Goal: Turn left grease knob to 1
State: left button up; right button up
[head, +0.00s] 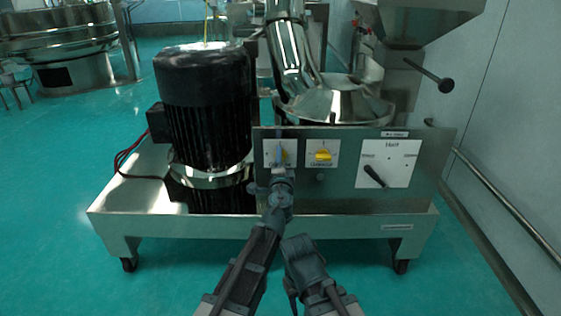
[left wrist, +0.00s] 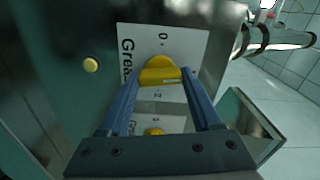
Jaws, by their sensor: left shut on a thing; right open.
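The left grease knob is a yellow knob (left wrist: 158,65) on a white label plate (left wrist: 190,45) with a "0" mark. In the left wrist view it sits between the blue fingers of my left gripper (left wrist: 162,78), which are shut on it. In the head view my left gripper (head: 281,160) is at the left plate and mostly hides the knob. A second yellow knob (head: 322,155) sits on the plate to its right; it also shows in the left wrist view (left wrist: 153,132), lower down. My right gripper (head: 299,245) is open and empty, low in front of the machine.
A black switch (head: 374,176) is on a larger white plate at the panel's right. A black ribbed motor (head: 205,108) stands left of the panel. A dark lever with a ball end (head: 445,85) sticks out at upper right.

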pick_arm(q)
jog(key=shift+m, duration=0.8)
jog(key=shift+s, duration=0.1)
jog(key=o, duration=1.4)
